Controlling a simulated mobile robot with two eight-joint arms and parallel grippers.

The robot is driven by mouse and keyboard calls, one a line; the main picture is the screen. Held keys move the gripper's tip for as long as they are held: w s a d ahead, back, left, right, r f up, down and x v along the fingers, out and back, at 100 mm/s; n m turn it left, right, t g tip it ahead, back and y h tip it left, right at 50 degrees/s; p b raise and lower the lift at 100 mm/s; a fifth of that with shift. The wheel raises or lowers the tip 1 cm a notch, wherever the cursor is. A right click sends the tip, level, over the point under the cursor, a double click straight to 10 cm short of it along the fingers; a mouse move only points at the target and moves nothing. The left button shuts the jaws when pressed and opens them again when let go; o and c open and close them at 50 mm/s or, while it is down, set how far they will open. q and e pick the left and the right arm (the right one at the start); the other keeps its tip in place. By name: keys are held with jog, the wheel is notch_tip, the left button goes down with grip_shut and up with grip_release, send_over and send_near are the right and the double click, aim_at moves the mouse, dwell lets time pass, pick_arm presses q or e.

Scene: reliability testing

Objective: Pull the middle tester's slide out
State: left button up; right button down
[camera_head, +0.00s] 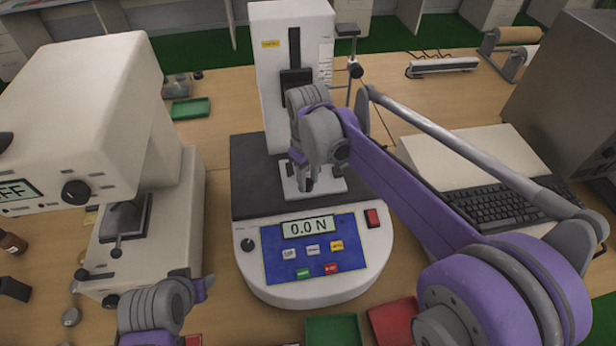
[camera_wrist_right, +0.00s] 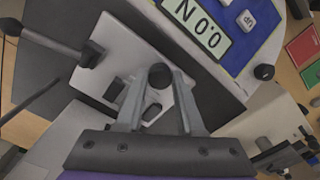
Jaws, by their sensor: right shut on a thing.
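The middle tester (camera_head: 292,50) is a white column on a rounded base, with a blue panel and a display reading 0.0 N. Its slide, a pale plate (camera_head: 328,185), lies on the dark bed in front of the column and also shows in the right wrist view (camera_wrist_right: 113,52). My right gripper (camera_head: 303,184) is over the plate, its fingers shut around the slide's dark knob (camera_wrist_right: 160,76). The exact contact is partly hidden. My left arm's end (camera_head: 165,305) is low at the left, in front of the left tester; its fingertips are not clear.
A larger white tester (camera_head: 80,110) stands at the left. A keyboard (camera_head: 495,205) and a grey box (camera_head: 575,90) are at the right. Green (camera_head: 335,330) and red (camera_head: 393,320) trays lie at the table's front. A small green tray (camera_head: 190,108) is behind.

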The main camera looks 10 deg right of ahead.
jog(key=s, duration=0.8)
jog(key=shift+s+b, duration=0.3)
jog(key=c, duration=0.5)
grip_release()
jog(key=shift+r, duration=0.1)
notch_tip(320, 180, up, 11)
jog(key=shift+f, duration=0.15)
jog(key=s+d+f+m+t, duration=0.2)
jog(key=s+f, duration=0.1)
jog(key=f, duration=0.2)
jog(key=s+d+f+m+t, duration=0.2)
jog(key=s+d+f, duration=0.1)
jog(key=s+f, duration=0.1)
jog(key=s+d+f+m+t, duration=0.1)
jog(key=s+d+f+m, duration=0.1)
jog(key=f, duration=0.4)
jog(key=shift+s+d+f+m+t, duration=0.4)
jog(key=shift+s+d, duration=0.3)
